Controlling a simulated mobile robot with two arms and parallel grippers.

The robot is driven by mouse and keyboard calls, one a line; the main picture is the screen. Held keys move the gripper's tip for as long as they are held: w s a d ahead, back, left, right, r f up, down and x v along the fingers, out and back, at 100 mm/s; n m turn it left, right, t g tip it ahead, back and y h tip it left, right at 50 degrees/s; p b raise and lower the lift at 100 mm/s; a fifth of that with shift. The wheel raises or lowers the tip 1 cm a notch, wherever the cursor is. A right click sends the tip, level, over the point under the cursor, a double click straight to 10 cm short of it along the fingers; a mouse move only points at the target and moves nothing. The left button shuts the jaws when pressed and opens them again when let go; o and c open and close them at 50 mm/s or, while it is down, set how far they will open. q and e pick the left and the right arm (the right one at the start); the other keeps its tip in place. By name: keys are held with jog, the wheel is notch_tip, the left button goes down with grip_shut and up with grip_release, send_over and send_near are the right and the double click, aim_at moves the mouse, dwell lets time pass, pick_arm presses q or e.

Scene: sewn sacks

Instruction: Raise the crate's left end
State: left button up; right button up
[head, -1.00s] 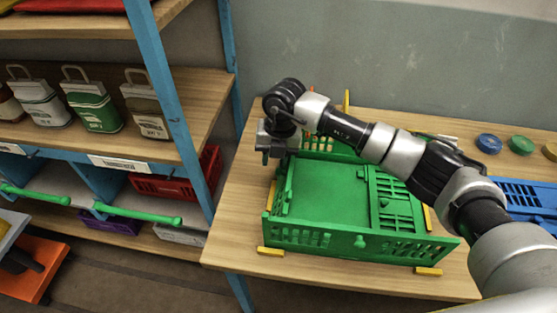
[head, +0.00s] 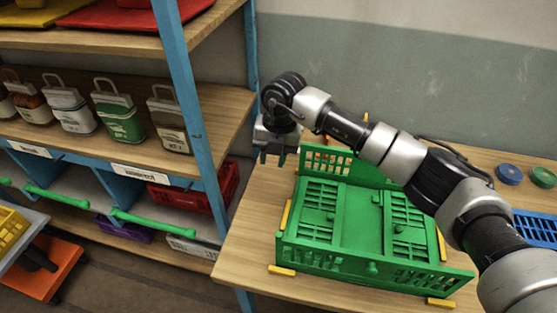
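The green crate (head: 352,269) sits on the wooden table. Its front wall is up, and its back wall (head: 335,160) stands upright, partly hidden by my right arm. The crate's left end (head: 318,212), a slotted panel, lies folded flat inside. The right end (head: 408,228) also lies flat inside, partly behind my arm. My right gripper (head: 273,157) is above the table, just left of the crate's back left corner. Its fingers point down, apart and empty, and it appears clear of the crate. My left gripper is not in view.
Yellow strips lie around the crate, one along its left side (head: 285,217). A blue crate (head: 536,228) is at the right, and round lids (head: 509,174) lie behind it. A blue-posted shelf (head: 190,95) stands close on the left. Bare table (head: 250,235) lies left of the crate.

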jog(key=shift+w+a+r, duration=0.2)
jog(key=shift+a+r, duration=0.3)
jog(key=shift+r, duration=0.15)
jog(key=shift+w+a+r, duration=0.2)
jog(key=shift+a+r, duration=0.25)
jog(key=shift+r, duration=0.15)
notch_tip(320, 180, up, 11)
jog(key=d+b, duration=0.1)
jog(key=b, duration=0.2)
jog(key=shift+w+d+f, duration=0.15)
jog(key=shift+d, duration=0.15)
